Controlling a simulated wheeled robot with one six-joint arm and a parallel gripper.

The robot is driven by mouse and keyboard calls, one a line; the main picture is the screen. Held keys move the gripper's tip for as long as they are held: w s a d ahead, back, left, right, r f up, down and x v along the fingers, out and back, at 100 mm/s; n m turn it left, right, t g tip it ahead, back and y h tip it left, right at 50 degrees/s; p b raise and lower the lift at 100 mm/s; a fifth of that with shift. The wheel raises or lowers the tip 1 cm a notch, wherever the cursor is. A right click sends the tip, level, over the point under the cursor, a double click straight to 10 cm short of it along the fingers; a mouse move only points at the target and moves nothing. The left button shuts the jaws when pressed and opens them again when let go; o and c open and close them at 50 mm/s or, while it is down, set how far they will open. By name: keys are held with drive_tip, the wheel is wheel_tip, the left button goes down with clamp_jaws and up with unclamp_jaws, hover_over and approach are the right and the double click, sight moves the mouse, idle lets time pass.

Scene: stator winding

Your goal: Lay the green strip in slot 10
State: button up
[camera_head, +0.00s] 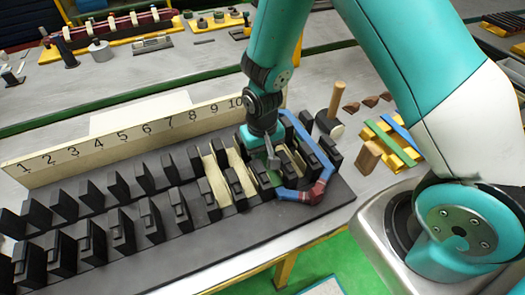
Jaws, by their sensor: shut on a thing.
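The black stator block (180,247) has two rows of upright teeth, with slots running between them. The number board (130,140) behind it reads 1 to 10. My gripper (272,163) points down among the teeth at the right end, below the number 10. It is shut on a green strip (269,180), of which only a small part shows low between the teeth. The gripper and teeth hide the rest, so I cannot tell how deep it sits. Cream liners (208,182) show in slots near the right end.
A blue coil with red wrapping (303,194) loops around the right-end teeth, close to my gripper. A mallet (332,115) stands behind. A yellow rack (393,145) at the right holds another green strip and a blue strip. A wooden block (367,155) stands beside it.

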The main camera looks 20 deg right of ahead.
sight(262, 157)
idle(0.3)
drive_tip(key=o, duration=1.1)
drive_tip(key=shift+r+p, duration=0.7)
drive_tip(key=shift+r, duration=0.05)
wheel_tip(262, 157, up, 8)
drive_tip(key=p, duration=0.6)
drive_tip(key=shift+f, duration=0.25)
